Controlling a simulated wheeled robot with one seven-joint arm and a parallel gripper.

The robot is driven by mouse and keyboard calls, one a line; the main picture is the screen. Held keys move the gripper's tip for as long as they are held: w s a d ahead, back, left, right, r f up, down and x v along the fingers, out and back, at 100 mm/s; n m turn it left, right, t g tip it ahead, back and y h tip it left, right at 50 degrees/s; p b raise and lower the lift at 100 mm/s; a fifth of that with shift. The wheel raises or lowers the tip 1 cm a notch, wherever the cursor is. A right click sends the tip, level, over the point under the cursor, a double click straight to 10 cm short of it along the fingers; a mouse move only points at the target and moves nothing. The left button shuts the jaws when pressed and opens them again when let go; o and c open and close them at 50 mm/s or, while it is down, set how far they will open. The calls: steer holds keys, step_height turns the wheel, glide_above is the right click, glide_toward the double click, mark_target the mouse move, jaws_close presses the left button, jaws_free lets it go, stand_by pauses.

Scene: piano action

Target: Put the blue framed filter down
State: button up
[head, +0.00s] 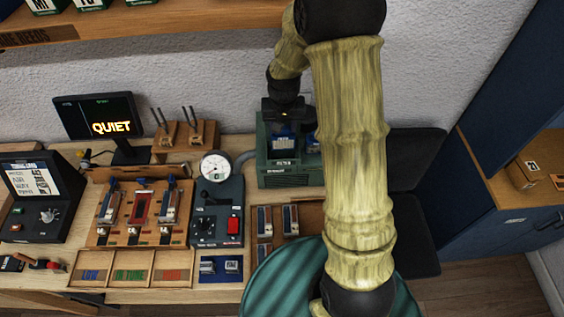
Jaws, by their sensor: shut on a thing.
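My gripper (285,122) points down above the green machine (284,178) at the back of the bench. It is shut on a blue framed filter (283,144) with a pale label, which hangs just below the jaws. The filter is at the top opening of the green machine. I cannot tell whether its lower edge is seated inside or only in front of the opening. Another blue piece (310,143) shows right beside it, partly hidden by my arm.
A control box with a round gauge (215,167) stands left of the green machine. A wooden rack (139,206) and a "QUIET" screen (98,117) are further left. My arm hides the bench's right part.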

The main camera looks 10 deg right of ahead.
mark_target(283, 147)
steer(key=shift+f+p, duration=0.95)
steer(key=shift+f, duration=2)
steer(key=shift+f, duration=0.25)
step_height(283, 147, down, 4)
steer(key=shift+w+d+r+p, duration=0.1)
steer(key=shift+r+p, duration=0.1)
steer(key=shift+p, duration=0.65)
